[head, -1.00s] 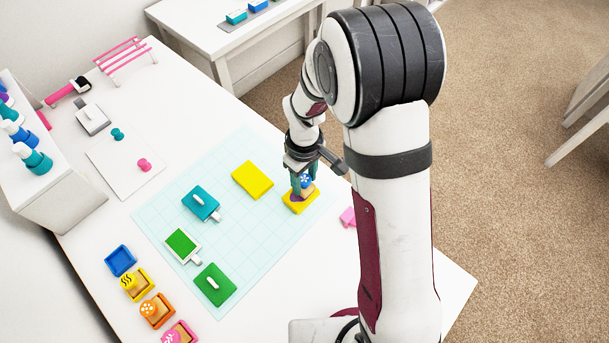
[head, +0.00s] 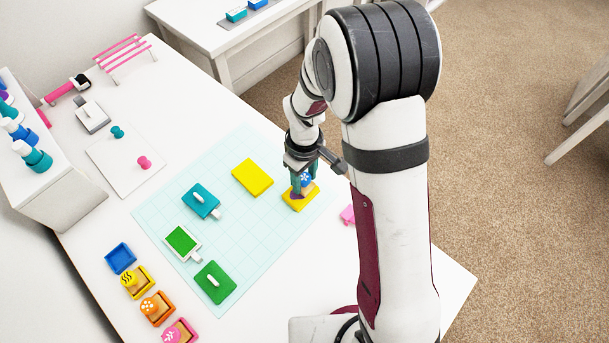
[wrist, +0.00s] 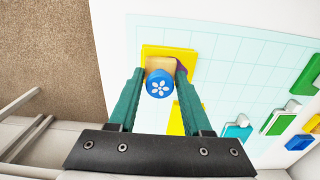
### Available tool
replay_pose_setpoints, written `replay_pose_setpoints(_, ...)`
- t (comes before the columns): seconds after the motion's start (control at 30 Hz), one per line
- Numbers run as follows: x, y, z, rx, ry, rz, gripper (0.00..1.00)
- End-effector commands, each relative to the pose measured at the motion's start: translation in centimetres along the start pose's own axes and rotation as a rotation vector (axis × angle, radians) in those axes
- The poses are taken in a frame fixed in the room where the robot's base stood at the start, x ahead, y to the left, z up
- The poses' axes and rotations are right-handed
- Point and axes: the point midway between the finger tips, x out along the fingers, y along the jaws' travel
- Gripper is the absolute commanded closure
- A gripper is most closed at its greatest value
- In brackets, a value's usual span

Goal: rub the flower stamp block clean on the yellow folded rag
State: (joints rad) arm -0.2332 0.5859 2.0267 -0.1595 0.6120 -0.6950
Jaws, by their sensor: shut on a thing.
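The flower stamp block (wrist: 160,83) has a blue round top with a white flower and a tan wooden body. My gripper (wrist: 160,74) is shut on it, one teal finger on each side; the block also shows in the head view (head: 306,180). The yellow folded rag (head: 299,203) lies under the block at the right side of the mat, and its layered edge shows in the wrist view (wrist: 165,50). A purple patch (wrist: 181,70) shows beside the block. The block appears to be at the rag's surface; its underside is hidden.
A flat yellow piece (head: 252,179) lies left of the rag on the pale gridded mat (head: 240,235). Teal and green pieces lie further left. Several stamp trays line the front left (head: 120,258). A pink object (head: 347,215) is right of the mat.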

Motion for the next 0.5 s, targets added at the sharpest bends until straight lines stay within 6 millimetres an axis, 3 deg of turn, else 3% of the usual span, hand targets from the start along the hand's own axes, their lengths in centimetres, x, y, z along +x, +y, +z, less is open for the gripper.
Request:
replay_pose_setpoints(0.2, -0.1, 0.0, 0.0, 0.000, 0.000, 0.000, 1.00)
replay_pose_setpoints(0.5, -2.2, 0.0, -0.1, 0.001, 0.002, 0.001, 1.00)
